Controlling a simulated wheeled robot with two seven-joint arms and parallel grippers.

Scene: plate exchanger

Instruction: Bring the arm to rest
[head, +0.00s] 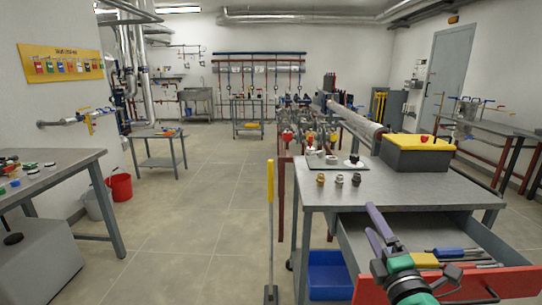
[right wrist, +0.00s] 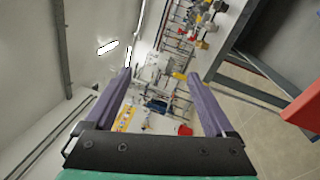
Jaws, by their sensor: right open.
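My right gripper (head: 369,219) is in front of the workbench (head: 410,192), above the left part of its open drawer. Its two purple fingers are spread apart with nothing between them. In the right wrist view the open fingers (right wrist: 158,74) frame only the distant room, which appears tilted. My right forearm comes up from the bottom edge of the head view and hides part of the drawer. My left gripper is not in view.
The drawer has a red front (head: 505,283) and holds several tools (head: 455,254). A toolbox (head: 415,160) and three small fittings (head: 338,180) stand on the bench. A blue bin (head: 328,272) is below. A yellow-handled pole (head: 271,215) stands left, with open floor beyond.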

